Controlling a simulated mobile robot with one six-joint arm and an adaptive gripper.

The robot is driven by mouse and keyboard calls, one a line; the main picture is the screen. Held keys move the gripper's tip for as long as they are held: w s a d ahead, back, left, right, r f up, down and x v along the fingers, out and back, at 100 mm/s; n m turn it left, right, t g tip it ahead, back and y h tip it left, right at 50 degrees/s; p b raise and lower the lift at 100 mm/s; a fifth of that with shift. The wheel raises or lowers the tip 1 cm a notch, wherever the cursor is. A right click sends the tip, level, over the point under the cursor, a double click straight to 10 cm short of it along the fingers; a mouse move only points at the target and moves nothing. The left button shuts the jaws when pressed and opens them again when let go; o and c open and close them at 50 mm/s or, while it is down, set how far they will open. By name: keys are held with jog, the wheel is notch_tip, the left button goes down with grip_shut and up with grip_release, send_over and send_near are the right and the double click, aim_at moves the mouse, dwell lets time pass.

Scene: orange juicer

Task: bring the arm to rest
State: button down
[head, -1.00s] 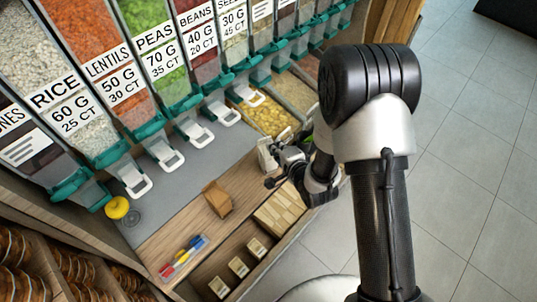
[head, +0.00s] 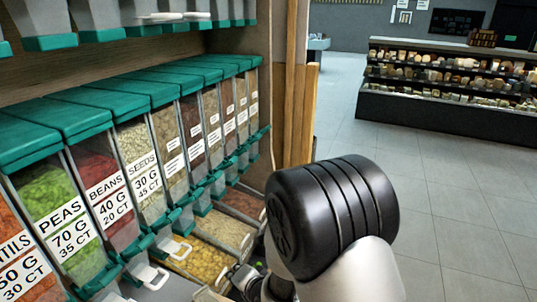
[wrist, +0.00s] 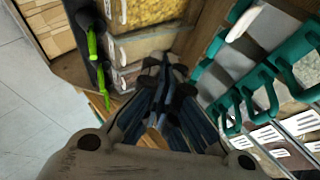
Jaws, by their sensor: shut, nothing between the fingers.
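My arm rises at the lower middle of the head view, with its thick dark joint over the front of the dispensers. My gripper (wrist: 165,68) is shut and empty in the wrist view, its dark fingers close together. It shows only in part in the head view (head: 243,281), low beside my arm and close to the open bins. The rest of it there is hidden by my arm and the frame edge.
Dispensers with green lids (head: 110,92) line the left. Open bins of yellow food (head: 205,262) sit below them. Green-handled tools (wrist: 94,45) stand near my gripper. The tiled floor (head: 460,190) is clear up to a stocked shelf (head: 450,85).

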jog(key=s+d+r+n+h, duration=0.2)
jog(key=s+d+r, duration=0.1)
jog(key=d+r, duration=0.5)
jog(key=s+d+r+n+h, duration=0.1)
jog(key=s+d+r+h, duration=0.15)
jog(key=d+r, duration=0.5)
jog(key=s+d+r+n+g, duration=0.1)
jog(key=s+d+r, duration=0.1)
jog(key=s, duration=0.5)
jog(key=s+d+r+n+g+h, duration=0.1)
jog(key=s+d+r, duration=0.1)
jog(key=s, duration=0.5)
jog(key=s+d+r+n+g, duration=0.2)
jog(key=s+d, duration=0.2)
jog(key=s, duration=0.3)
jog(key=shift+d+h, duration=0.35)
